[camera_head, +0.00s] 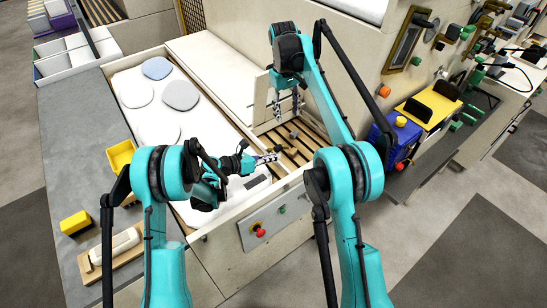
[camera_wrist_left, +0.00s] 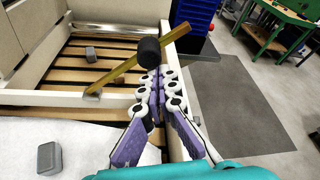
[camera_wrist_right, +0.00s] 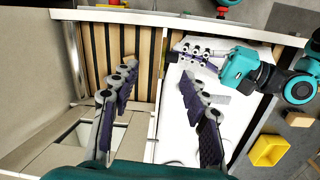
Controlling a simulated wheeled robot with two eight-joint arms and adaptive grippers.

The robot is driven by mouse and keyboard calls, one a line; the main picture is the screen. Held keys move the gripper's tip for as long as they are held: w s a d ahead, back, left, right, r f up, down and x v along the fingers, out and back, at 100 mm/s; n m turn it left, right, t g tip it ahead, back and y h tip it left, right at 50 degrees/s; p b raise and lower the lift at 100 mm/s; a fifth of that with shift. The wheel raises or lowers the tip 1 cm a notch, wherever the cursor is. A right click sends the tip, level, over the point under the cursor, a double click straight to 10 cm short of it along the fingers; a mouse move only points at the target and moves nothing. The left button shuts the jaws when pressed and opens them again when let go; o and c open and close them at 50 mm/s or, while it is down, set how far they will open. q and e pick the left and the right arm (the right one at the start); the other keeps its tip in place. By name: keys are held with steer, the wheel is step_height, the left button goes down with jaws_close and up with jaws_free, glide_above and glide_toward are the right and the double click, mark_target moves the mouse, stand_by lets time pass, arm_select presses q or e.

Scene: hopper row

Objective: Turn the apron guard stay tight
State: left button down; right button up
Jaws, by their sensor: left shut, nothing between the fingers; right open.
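The likely guard stay is a brass-coloured bar (camera_wrist_left: 125,73) with a black knob (camera_wrist_left: 149,51), slanting over the pale rail of the slatted bay in the left wrist view. My left gripper (camera_head: 275,157) is shut and empty above the tray's edge. In the left wrist view its closed fingertips (camera_wrist_left: 158,78) point at the knob, just short of it or touching; I cannot tell which. My right gripper (camera_head: 287,108) is open and empty, pointing down over the slatted bay. In the right wrist view its fingers (camera_wrist_right: 158,85) stand wide apart.
Small grey blocks lie around, one on the white surface (camera_wrist_left: 48,157) and one on the slats (camera_wrist_left: 90,54). A panel with a red button (camera_head: 260,231) is on the front wall. Flat rounded pads (camera_head: 180,95) lie in the white tray. A yellow bin (camera_head: 120,156) stands left.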

steer(key=s+d+r+m+t, duration=0.1)
steer(key=s+d+r+t, duration=0.1)
steer(key=s+d+r, duration=0.3)
steer(key=s+d+f+m+t, duration=0.1)
steer(key=s+d+m+t, duration=0.15)
steer(key=s, duration=0.75)
steer(key=s+d+m+t, duration=0.1)
steer(key=s+d, duration=0.2)
steer(key=s, duration=0.7)
steer(key=s+d+f+m+t, duration=0.1)
steer(key=s+d+f+t, duration=0.1)
steer(key=s+f, duration=0.7)
arm_select(q)
steer(key=w+a+r+n+g+h+b, duration=0.1)
steer(key=w+a+r+n+b, duration=0.1)
steer(key=w+a+b, duration=0.7)
steer(key=w+a+n, duration=0.1)
steer(key=w, duration=0.3)
steer(key=shift+w+r+b, duration=0.35)
steer(key=shift+w, duration=0.05)
arm_select(e)
step_height(320, 180, down, 9)
steer(key=s, duration=0.1)
steer(key=shift+s+d+f+y, duration=0.15)
steer(key=shift+s+y, duration=0.15)
steer(key=shift+y, duration=0.1)
arm_select(q)
steer(key=shift+a, duration=0.25)
